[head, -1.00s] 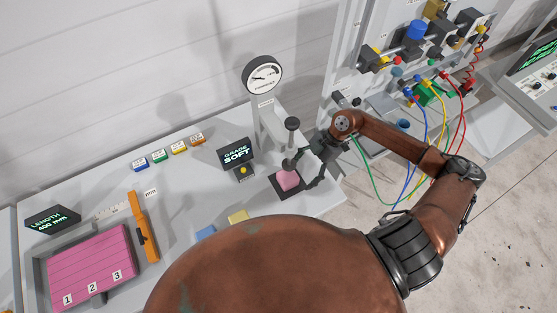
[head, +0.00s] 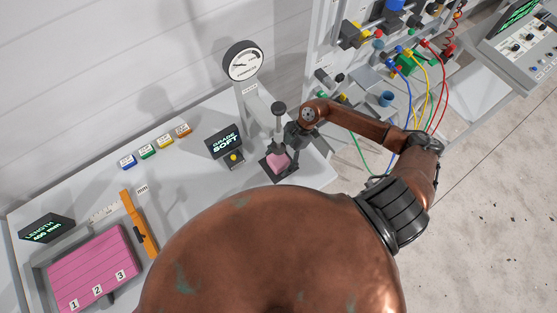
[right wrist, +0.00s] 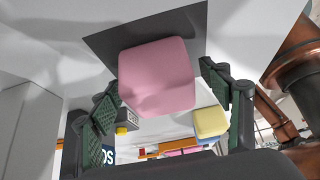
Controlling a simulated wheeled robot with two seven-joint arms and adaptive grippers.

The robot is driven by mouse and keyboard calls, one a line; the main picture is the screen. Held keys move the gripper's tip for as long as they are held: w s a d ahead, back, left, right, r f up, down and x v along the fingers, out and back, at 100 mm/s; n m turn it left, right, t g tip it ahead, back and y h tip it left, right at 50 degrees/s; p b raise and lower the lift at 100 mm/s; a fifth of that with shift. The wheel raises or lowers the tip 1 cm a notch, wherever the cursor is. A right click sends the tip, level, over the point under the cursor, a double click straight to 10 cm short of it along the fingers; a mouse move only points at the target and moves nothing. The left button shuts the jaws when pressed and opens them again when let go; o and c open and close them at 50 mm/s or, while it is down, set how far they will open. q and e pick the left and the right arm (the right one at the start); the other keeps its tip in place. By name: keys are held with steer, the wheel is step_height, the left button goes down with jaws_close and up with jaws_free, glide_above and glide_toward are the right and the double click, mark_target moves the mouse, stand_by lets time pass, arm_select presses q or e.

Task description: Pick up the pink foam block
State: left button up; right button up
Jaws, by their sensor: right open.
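The pink foam block (head: 276,160) sits on a small dark square plate (head: 285,174) below the gauge stand, near the table's right end. My right gripper (head: 293,142) is at the block, coming from the right, and partly covers it. In the right wrist view the pink block (right wrist: 155,72) fills the space ahead of the open gripper (right wrist: 160,84). One finger is to each side, with a visible gap on the right. Contact on the left cannot be told. My left gripper is not in view.
The gauge stand (head: 250,98) with a black-knobbed plunger (head: 279,108) rises close behind the block. A "GRADE SOFT" display (head: 223,142) stands to its left. A pink slab (head: 92,265) lies far left. A panel with coloured cables (head: 405,62) is at the right.

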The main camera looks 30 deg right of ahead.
mark_target(278, 158)
steer(key=shift+c, duration=0.6)
steer(key=c, duration=0.8)
steer(key=shift+o, duration=0.2)
steer(key=shift+r, duration=0.4)
steer(key=r, duration=0.1)
steer(key=r+b, duration=0.1)
steer(key=shift+d+r, duration=0.3)
steer(key=shift+d, duration=0.05)
steer(key=w+d+b, duration=0.1)
steer(key=d+b, duration=0.3)
steer(key=d, duration=1.3)
steer(key=shift+w+d, duration=0.15)
steer(key=shift+w, duration=0.05)
